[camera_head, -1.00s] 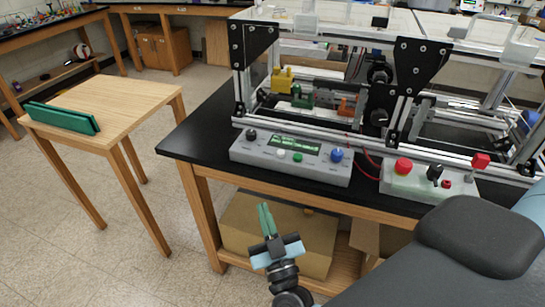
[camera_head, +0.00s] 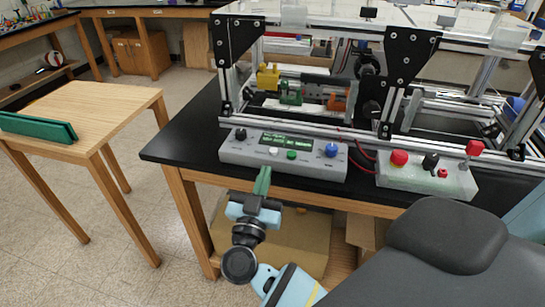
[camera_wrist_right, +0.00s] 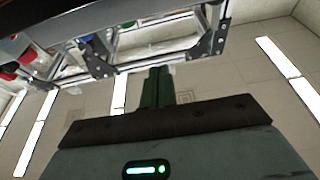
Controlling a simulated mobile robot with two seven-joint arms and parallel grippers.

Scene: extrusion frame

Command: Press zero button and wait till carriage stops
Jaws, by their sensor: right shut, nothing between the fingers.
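The grey control box (camera_head: 230,153) sits on the black table near its front edge, with a lit green display (camera_head: 287,141). On it are a black knob (camera_head: 240,134), a white button (camera_head: 273,151), a green button (camera_head: 291,155) and a blue knob (camera_head: 331,149). I cannot read which one is the zero button. The carriage area with a green part (camera_head: 290,93) and an orange part (camera_head: 338,99) is inside the extrusion frame (camera_head: 300,122). My right gripper (camera_head: 263,180) is shut and empty, green fingers pointing up, just in front of the box, apart from the buttons. It also shows in the right wrist view (camera_wrist_right: 157,85). My left gripper is not in view.
A second box (camera_head: 452,182) with a red button (camera_head: 399,158) stands to the right. A wooden side table (camera_head: 100,105) with a green object (camera_head: 38,128) is at left. A cardboard box (camera_head: 290,240) is on the shelf below. Floor is clear between tables.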

